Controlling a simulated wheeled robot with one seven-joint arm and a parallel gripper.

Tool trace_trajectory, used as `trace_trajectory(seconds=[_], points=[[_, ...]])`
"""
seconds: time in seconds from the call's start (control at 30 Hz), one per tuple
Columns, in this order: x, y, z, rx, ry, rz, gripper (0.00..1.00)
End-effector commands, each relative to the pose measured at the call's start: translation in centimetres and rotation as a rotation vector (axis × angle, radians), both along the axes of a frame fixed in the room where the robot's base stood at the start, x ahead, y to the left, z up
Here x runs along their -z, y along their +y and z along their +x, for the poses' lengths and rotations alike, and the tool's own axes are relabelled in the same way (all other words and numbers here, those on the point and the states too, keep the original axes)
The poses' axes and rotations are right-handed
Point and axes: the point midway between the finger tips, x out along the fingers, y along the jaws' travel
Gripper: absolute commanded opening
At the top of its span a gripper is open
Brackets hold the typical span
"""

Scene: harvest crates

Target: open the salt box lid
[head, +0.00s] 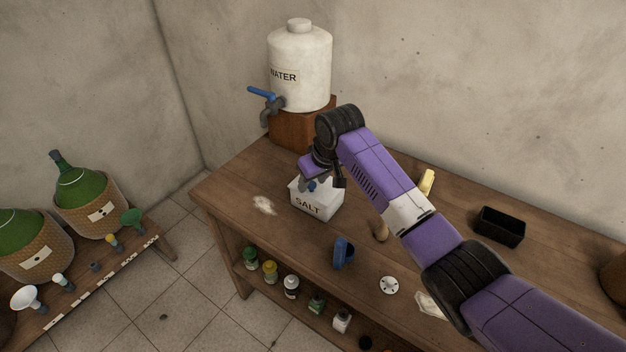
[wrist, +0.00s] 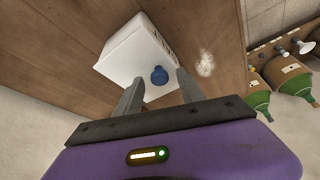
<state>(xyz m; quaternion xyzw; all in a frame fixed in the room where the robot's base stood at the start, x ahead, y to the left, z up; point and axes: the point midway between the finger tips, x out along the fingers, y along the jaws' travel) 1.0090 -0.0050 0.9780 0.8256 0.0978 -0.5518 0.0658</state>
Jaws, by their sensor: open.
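The salt box (head: 318,205) is a white box marked SALT, standing near the left end of the wooden table. Its lid (wrist: 133,57) looks closed in the wrist view, with a blue knob (wrist: 159,76) on it. In the head view the knob (head: 311,187) shows just under my gripper (head: 316,184). In the wrist view my gripper (wrist: 158,92) is open, its two grey fingers pointing at the box with the knob between or just beyond their tips. I cannot tell whether the fingers touch it. My arm hides part of the box's back.
A white water tank (head: 300,66) with a blue-handled tap stands on a wooden block behind the box. A white spill (head: 264,205) lies left of it. A blue object (head: 343,253), a black tray (head: 499,227) and a white disc (head: 389,285) are on the table (head: 225,190).

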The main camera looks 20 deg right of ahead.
Motion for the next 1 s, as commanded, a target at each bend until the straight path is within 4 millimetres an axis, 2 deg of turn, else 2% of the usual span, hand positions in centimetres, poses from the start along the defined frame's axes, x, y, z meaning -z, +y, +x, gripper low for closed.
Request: trace_trajectory(seconds=[0.07,0.3,1.0], points=[[-0.02,0.01,0.00,0.000,0.000,0.000,0.46],[-0.03,0.00,-0.01,0.000,0.000,0.000,0.01],[-0.03,0.02,-0.04,0.000,0.001,0.000,0.00]])
